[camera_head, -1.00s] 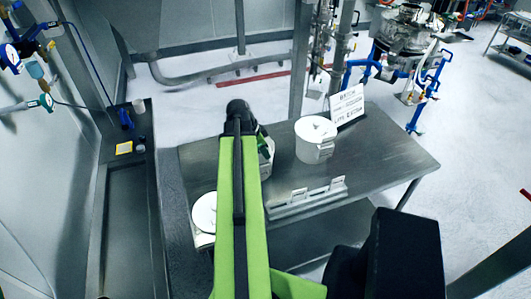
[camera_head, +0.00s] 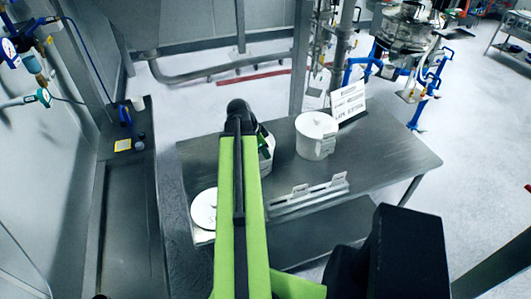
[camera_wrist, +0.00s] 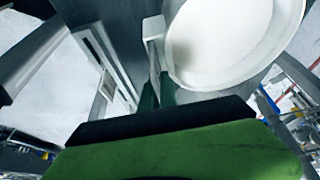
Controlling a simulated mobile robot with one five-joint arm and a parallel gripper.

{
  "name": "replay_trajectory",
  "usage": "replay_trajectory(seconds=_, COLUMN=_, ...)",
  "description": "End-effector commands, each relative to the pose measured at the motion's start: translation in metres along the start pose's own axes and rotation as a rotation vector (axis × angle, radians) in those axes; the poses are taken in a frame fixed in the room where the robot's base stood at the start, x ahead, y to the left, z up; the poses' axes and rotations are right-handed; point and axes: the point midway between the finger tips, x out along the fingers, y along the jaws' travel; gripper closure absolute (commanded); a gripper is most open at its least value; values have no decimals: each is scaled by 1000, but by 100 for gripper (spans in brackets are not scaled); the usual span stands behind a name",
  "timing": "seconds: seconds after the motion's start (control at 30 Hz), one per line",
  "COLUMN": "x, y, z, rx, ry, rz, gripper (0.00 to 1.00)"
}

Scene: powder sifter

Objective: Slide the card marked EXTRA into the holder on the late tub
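My gripper (camera_wrist: 158,92) shows in the wrist view, its dark fingers shut on a thin white card (camera_wrist: 154,30); no marking on it is readable. A round white tub lid (camera_wrist: 230,35) is close beside the card, to its right. In the head view, one lidded white tub (camera_head: 316,138) stands at the table's back right and another (camera_head: 204,209) at its front left. A third tub (camera_head: 266,152) is mostly hidden behind my green arm, as is my gripper. I cannot tell which tub is the late one. A white rack (camera_head: 310,198) holds two cards.
The tubs and rack stand on a grey metal table (camera_head: 390,155), whose right end is bare. A white sign (camera_head: 349,102) with text stands behind the right tub. A dark counter (camera_head: 130,205) runs along the left. Pipes stand behind the table.

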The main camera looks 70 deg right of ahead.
Motion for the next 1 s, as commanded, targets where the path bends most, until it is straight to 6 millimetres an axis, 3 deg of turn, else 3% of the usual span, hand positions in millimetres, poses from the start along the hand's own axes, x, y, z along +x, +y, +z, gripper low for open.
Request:
replay_trajectory(seconds=0.37, x=8, y=0, z=4, rx=0, ry=0, rz=0, gripper=100)
replay_trajectory(seconds=0.4, x=7, y=0, z=3, rx=0, ry=0, rz=0, gripper=92)
replay_trajectory(seconds=0.57, x=7, y=0, z=3, rx=0, ry=0, rz=-1, gripper=71)
replay_trajectory(seconds=0.87, x=6, y=0, z=3, rx=0, ry=0, rz=-1, gripper=71)
replay_trajectory(seconds=1.0, x=-11, y=0, z=1, rx=-1, ry=0, rz=-2, gripper=71)
